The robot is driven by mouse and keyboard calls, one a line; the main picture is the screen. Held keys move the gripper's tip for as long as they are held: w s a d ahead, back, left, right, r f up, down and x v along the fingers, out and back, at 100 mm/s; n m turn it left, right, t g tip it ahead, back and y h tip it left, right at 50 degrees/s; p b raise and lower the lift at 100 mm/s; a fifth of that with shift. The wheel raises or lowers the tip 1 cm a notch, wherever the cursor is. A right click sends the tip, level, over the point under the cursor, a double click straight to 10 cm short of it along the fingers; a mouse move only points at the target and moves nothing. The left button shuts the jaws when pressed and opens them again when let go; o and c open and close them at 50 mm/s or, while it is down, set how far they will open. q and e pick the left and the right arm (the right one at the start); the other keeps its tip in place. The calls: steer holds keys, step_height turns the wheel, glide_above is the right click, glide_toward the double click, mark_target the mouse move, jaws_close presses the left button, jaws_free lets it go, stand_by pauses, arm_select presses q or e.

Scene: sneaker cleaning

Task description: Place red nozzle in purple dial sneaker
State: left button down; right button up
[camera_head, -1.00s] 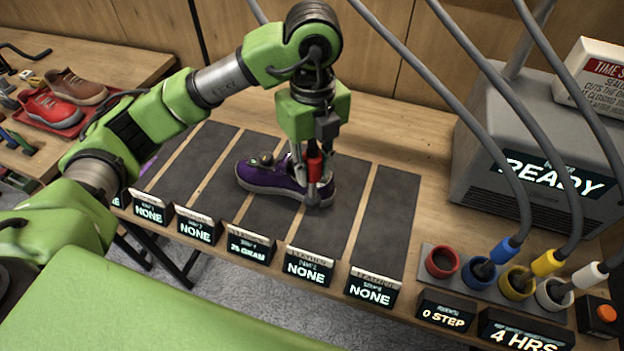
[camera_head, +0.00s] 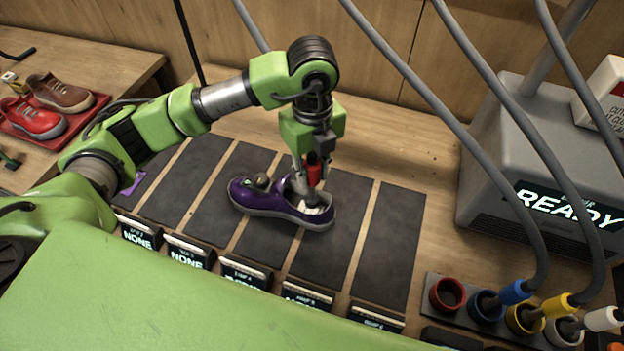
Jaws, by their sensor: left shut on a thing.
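The purple dial sneaker (camera_head: 258,199) lies on the dark mats of the bench, toe to the left, with a round dial on top and a pale insole showing in its opening. My left gripper (camera_head: 309,186) points down over the heel end of the sneaker. It is shut on the red nozzle (camera_head: 314,170), whose red part shows between the fingers. The nozzle's lower end reaches down at the shoe opening. I cannot tell whether it touches the inside. My right gripper is not in view.
A holder (camera_head: 447,294) with an empty red ring and blue, yellow and white nozzles stands at the lower right. A grey machine reading READY (camera_head: 520,150) is behind it. A red tray with red (camera_head: 33,117) and brown (camera_head: 62,93) shoes is at left. Grey hoses cross the right side.

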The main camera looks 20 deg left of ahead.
mark_target(312, 183)
arm_select(q)
steer(key=shift+w+f, duration=0.1)
steer(key=shift+f, duration=0.25)
steer(key=f, duration=0.1)
steer(key=f+p, duration=0.1)
steer(key=f, duration=0.1)
steer(key=shift+w+a+f, duration=0.1)
steer(key=shift+w+f, duration=0.05)
steer(key=shift+w, duration=0.1)
steer(key=shift+s, duration=0.1)
steer(key=shift+f, duration=0.25)
steer(key=c, duration=1.8)
jaws_free()
steer(key=shift+o, duration=0.5)
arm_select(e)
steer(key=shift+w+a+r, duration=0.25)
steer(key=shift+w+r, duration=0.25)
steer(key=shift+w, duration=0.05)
